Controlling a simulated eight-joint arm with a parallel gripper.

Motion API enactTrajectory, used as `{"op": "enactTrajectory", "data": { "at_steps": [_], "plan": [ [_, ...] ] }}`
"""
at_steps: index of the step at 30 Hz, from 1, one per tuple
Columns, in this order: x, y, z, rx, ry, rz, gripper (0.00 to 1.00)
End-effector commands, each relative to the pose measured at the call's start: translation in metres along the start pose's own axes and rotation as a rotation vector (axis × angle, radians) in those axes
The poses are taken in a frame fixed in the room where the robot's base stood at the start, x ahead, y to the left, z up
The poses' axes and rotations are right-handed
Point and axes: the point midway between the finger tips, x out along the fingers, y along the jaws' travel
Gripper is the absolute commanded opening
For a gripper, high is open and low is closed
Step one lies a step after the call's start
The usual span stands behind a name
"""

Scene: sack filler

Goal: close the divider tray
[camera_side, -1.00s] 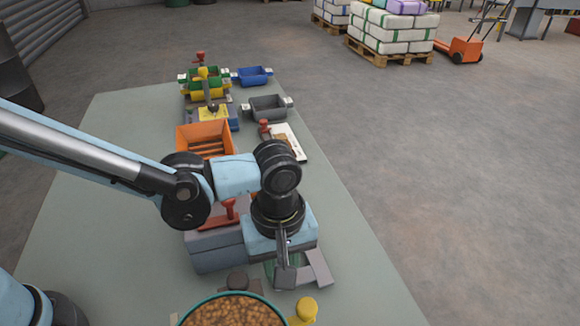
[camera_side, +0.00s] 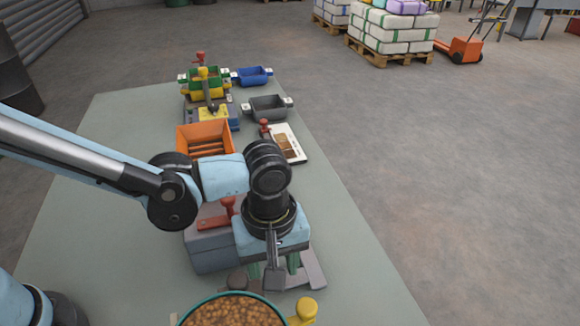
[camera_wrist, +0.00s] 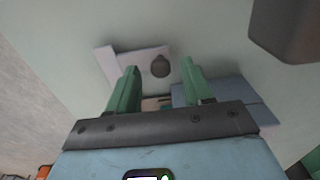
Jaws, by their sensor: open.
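A grey box (camera_side: 208,250) with a red handle (camera_side: 229,207) stands under my forearm. A flat grey piece (camera_side: 314,272) sticks out beside it. In the wrist view this is a pale L-shaped piece (camera_wrist: 118,62) with a dark round knob (camera_wrist: 160,67), next to a blue-grey block (camera_wrist: 226,94). I take these as the divider tray, but cannot be sure. My gripper (camera_side: 274,267) is above the flat piece and points down. In the wrist view its green fingers (camera_wrist: 160,82) are spread, with nothing clearly held between them. The knob appears between the fingertips; contact cannot be told.
A round tub of brown pellets (camera_side: 233,312) and a yellow knob (camera_side: 306,308) are near the front. An orange slatted bin (camera_side: 205,134), a white tray (camera_side: 290,150), a grey bin (camera_side: 267,107) and a blue bin (camera_side: 252,75) stand farther back. The table's right side is clear.

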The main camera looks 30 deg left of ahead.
Motion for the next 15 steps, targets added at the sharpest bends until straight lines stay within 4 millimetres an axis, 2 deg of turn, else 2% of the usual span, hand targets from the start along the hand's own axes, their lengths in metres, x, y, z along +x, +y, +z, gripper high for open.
{"op": "enactTrajectory", "data": {
  "at_steps": [5,15],
  "plan": [
    [-0.018,0.000,0.000,0.000,0.000,0.000,0.50],
    [-0.076,-0.001,0.000,0.000,0.000,0.000,0.50]
  ]
}}
